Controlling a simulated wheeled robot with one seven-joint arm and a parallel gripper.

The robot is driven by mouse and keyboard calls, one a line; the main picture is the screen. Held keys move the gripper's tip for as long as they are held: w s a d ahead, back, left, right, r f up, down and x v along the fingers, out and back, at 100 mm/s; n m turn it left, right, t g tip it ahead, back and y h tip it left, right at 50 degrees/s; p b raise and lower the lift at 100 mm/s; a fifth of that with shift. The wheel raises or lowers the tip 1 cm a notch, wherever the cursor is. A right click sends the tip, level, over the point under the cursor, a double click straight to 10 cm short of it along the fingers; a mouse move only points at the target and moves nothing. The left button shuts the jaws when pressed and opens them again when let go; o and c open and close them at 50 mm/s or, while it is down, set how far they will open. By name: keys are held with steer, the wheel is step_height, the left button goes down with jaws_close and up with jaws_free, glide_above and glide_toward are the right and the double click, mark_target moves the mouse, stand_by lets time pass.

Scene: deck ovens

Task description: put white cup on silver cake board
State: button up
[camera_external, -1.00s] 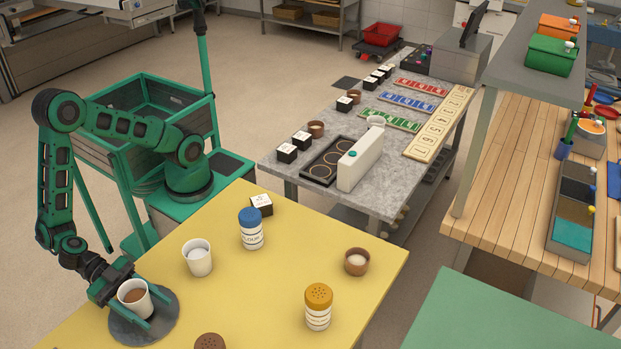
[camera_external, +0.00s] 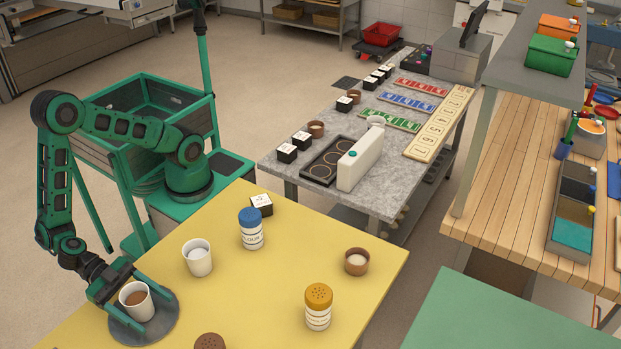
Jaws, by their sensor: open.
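A white cup (camera_external: 137,302) with brown contents stands upright on the round grey silver cake board (camera_external: 158,328), at the front left of the yellow table. My gripper (camera_external: 148,314) is open, low over the board, with its fingers on either side of this cup. Whether the fingers touch the cup is not clear. A second white cup (camera_external: 198,260) with pale contents stands on the yellow table behind and to the right of the board, clear of my gripper.
On the yellow table (camera_external: 260,310) stand a blue-lidded shaker (camera_external: 250,231), an orange-lidded shaker (camera_external: 318,308), a small brown bowl (camera_external: 356,262) and a black-and-white box (camera_external: 262,204). A brown perforated lid (camera_external: 209,341) shows at the bottom edge. The table's middle is clear.

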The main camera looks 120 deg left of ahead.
mark_target(126, 293)
steer(key=v, duration=1.1)
steer(key=shift+s, duration=0.1)
